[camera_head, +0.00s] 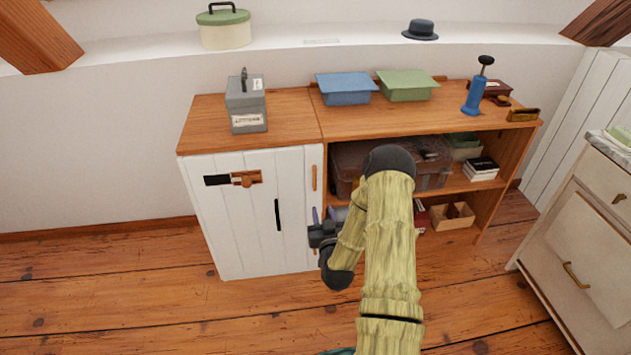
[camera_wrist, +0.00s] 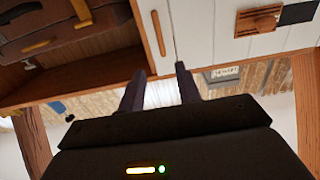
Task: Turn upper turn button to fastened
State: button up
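The upper turn button is an orange wooden bar (camera_head: 314,177) on the white stile at the right edge of the cabinet door (camera_head: 250,225). It stands upright, along the stile. In the wrist view, which is upside down, the turn button (camera_wrist: 158,33) also shows upright beside the door seam. My gripper (camera_head: 315,214) is below the turn button in the head view, near the stile. In the wrist view my gripper (camera_wrist: 160,82) has its two dark fingers apart with nothing between them. The turn button lies beyond the fingertips, apart from them. No lower turn button shows clearly.
A brown slider latch (camera_head: 245,178) and a black handle (camera_head: 278,214) are on the door. Right of the stile is an open shelf with a brown case (camera_head: 345,160) and boxes. A grey box (camera_head: 246,105) stands on top. Floor in front is clear.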

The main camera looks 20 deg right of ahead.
aim_at(315, 179)
jog(key=b+x, duration=0.2)
jog(key=x, duration=1.3)
jog(key=shift+w+d, duration=0.1)
jog(key=shift+w, duration=0.15)
grip_shut()
